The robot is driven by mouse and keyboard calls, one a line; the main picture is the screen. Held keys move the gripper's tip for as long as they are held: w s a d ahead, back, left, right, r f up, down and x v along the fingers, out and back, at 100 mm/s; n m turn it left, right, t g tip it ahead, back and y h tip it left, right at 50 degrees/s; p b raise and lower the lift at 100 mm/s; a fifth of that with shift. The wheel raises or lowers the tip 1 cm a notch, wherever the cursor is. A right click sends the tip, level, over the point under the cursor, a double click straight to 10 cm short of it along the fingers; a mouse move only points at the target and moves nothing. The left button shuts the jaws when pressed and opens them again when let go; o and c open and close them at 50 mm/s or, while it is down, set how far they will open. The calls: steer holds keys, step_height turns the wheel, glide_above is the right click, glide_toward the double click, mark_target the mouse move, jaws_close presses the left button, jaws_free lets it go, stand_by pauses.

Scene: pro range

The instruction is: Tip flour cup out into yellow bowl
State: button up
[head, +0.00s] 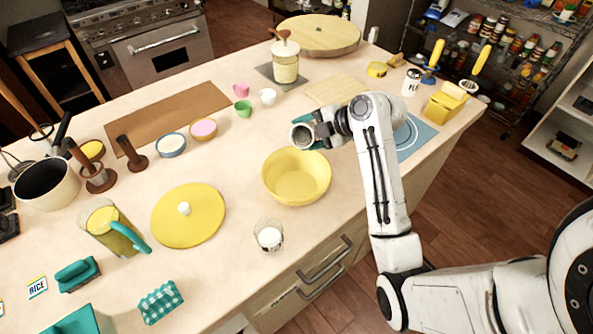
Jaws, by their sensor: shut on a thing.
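The yellow bowl (296,178) stands upright on the counter in the middle and looks empty. My gripper (314,131) is shut on a small round grey cup (302,136), just behind the bowl's far rim in the picture. The cup's round end faces the camera, so it seems tilted on its side. Its contents cannot be made out, and I cannot tell how far it is above the counter. A clear glass with white contents (269,237) stands in front of the bowl.
A yellow lid (188,215) lies left of the bowl. A jug (112,230) stands farther left. Small pink, green and white cups (242,107) stand behind. A white canister marked "FL" (411,83) and a yellow butter dish (445,102) are at right.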

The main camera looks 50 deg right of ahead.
mark_target(295, 135)
steer(key=shift+a+r+n+t+h+b, duration=0.1)
steer(key=shift+r+n+t+h+b, duration=0.2)
steer(key=shift+r+n+h+b, duration=0.5)
stand_by(0.9)
steer(key=shift+s+a+f+n+t+h+b, duration=0.2)
steer(key=shift+a+f+b, duration=0.15)
steer(key=shift+b, duration=0.55)
steer(key=shift+s+a+f+n+t+h+b, duration=0.1)
steer(key=shift+a+f+h+b, duration=0.15)
steer(key=shift+b, duration=0.65)
steer(key=shift+a+r+n+t+h+b, duration=0.2)
steer(key=shift+r+n+t+h+b, duration=0.25)
steer(key=shift+b, duration=0.9)
steer(key=shift+s+a+f+n+h+b, duration=0.15)
steer(key=shift+f+n+h+b, duration=0.15)
steer(key=shift+b, duration=0.65)
steer(key=shift+w+a+f+n+h+b, duration=0.1)
steer(key=shift+f+n+h+b, duration=0.2)
steer(key=shift+b, duration=0.6)
steer(key=shift+s+a+r+n+t+h+b, duration=0.1)
steer(key=shift+a+r+n+t+h+b, duration=0.3)
steer(key=shift+b, duration=1.05)
